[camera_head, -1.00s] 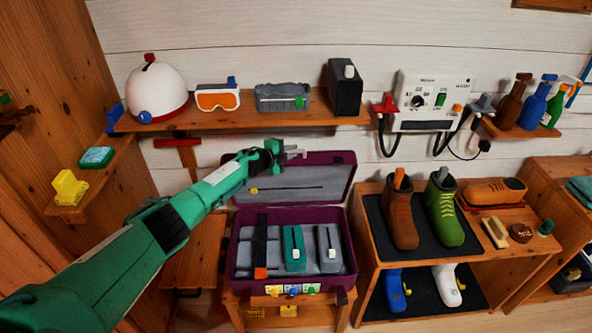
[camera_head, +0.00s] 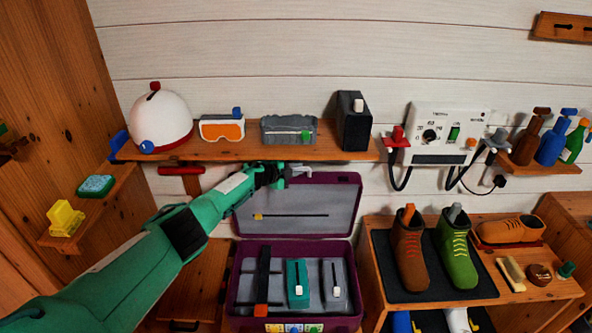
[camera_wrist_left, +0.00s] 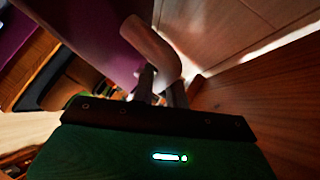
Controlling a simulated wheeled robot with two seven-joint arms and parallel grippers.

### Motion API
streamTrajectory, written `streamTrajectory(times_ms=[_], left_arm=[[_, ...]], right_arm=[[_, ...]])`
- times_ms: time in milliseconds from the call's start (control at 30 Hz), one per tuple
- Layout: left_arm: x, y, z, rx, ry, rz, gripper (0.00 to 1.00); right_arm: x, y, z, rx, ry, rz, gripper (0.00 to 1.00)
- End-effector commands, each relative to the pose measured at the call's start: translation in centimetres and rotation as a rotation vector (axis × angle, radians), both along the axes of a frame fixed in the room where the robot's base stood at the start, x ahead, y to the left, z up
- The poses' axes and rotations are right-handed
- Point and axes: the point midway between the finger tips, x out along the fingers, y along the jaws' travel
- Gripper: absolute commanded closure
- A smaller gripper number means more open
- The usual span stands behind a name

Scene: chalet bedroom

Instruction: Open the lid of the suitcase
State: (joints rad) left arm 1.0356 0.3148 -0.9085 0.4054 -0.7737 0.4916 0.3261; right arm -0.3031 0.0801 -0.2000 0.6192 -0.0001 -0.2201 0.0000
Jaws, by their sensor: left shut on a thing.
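The purple suitcase stands open, its grey-lined lid (camera_head: 337,205) raised and leaning near the wall at the back of the purple base (camera_head: 354,290). My left gripper (camera_head: 284,173) is at the top edge of the lid, under the wall shelf. It is shut on a light grey curved handle (camera_head: 301,170) at that edge. In the left wrist view the handle (camera_wrist_left: 152,45) rises beside the fingers, with the purple lid (camera_wrist_left: 95,40) at left. The fingertips are dark and partly hidden there. My right gripper is in no view.
A wooden shelf (camera_head: 225,152) is close above the lid and gripper, bearing a white helmet (camera_head: 165,122), goggles and boxes. The base holds a teal case (camera_head: 298,283) and other items. A boot rack (camera_head: 375,275) stands close at right.

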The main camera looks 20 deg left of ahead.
Motion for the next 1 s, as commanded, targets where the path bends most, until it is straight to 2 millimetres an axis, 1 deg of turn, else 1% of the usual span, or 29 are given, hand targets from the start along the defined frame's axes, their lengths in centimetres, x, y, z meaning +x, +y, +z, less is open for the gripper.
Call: streamTrajectory(times_ms=[33,100,133,467,633,867,1000], left_arm=[[0.0,-0.1,-0.1,-0.001,0.001,-0.001,0.8],[0.0,-0.1,-0.1,-0.001,0.001,-0.001,0.66],[0.0,-0.1,-0.1,-0.001,0.001,-0.001,0.64],[-0.1,0.0,-0.2,0.001,0.002,-0.002,0.64],[-0.7,0.4,0.3,0.003,0.002,-0.001,0.64],[-2.6,1.5,1.3,0.002,0.001,-0.001,0.64],[-4.0,2.4,1.0,0.002,-0.001,-0.001,0.64]], right_arm=[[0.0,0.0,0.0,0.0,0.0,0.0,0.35],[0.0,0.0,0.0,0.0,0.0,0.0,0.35],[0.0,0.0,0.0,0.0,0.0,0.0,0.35],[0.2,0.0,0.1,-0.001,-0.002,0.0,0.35],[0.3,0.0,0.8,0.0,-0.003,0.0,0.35],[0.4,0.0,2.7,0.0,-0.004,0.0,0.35],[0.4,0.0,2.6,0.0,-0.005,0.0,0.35]])
